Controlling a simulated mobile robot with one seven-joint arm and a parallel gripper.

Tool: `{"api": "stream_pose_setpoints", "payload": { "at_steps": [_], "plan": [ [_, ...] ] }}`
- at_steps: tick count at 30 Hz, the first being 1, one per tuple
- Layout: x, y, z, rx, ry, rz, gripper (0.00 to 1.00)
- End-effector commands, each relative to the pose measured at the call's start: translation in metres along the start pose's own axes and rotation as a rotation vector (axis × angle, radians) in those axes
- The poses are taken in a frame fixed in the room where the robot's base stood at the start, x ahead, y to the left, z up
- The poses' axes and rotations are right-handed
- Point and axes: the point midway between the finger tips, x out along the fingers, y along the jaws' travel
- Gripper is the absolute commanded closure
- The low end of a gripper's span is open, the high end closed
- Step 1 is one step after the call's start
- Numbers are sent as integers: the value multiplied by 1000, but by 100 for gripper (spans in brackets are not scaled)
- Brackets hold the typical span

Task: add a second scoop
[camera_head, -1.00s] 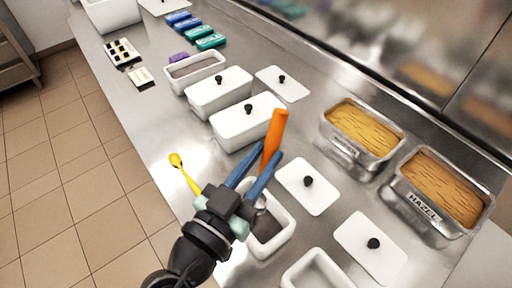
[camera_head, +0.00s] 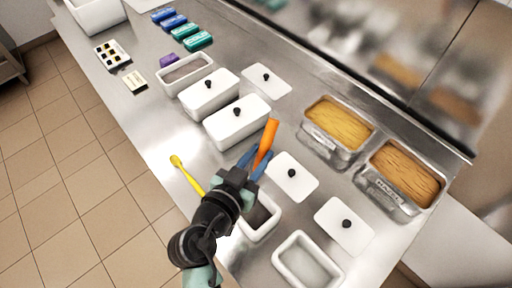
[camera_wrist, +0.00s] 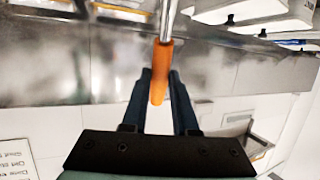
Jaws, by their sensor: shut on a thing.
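My gripper (camera_head: 256,163) is shut on the orange handle (camera_head: 268,135) of a tool. In the wrist view the handle (camera_wrist: 161,70) sits between my blue fingers and a metal shaft (camera_wrist: 168,20) runs out of the top of the picture. The tool's head is out of sight. My gripper is above the near edge of an open white tub (camera_head: 262,230) with a dark inside, which it partly hides. Another open white tub (camera_head: 279,256) stands below right, with a pale grey inside. Two steel pans, yellow (camera_head: 322,143) and brown labelled HAZEL (camera_head: 377,190), stand at the right.
Two lidded white tubs (camera_head: 222,97) (camera_head: 250,124) stand beyond my gripper, with loose white lids (camera_head: 304,185) (camera_head: 331,237) to its right. A yellow tool (camera_head: 187,175) lies left near the counter edge. Coloured boxes (camera_head: 197,40) are at the far end.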

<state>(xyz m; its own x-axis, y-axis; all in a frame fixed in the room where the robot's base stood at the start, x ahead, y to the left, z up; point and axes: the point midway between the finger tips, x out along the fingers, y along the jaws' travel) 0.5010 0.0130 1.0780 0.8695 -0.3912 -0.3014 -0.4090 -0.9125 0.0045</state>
Motion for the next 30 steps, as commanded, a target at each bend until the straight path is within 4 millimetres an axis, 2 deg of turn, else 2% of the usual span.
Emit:
{"api": "stream_pose_setpoints", "payload": {
  "at_steps": [1, 20, 26, 30],
  "plan": [
    [0, 0, -6, -1, -17, 1, 100],
    [27, 0, 3, 2, -279, 0, 100],
    [40, 0, 7, 4, -402, 3, 100],
    [52, 0, 18, 5, -541, 3, 100]
  ]
}}
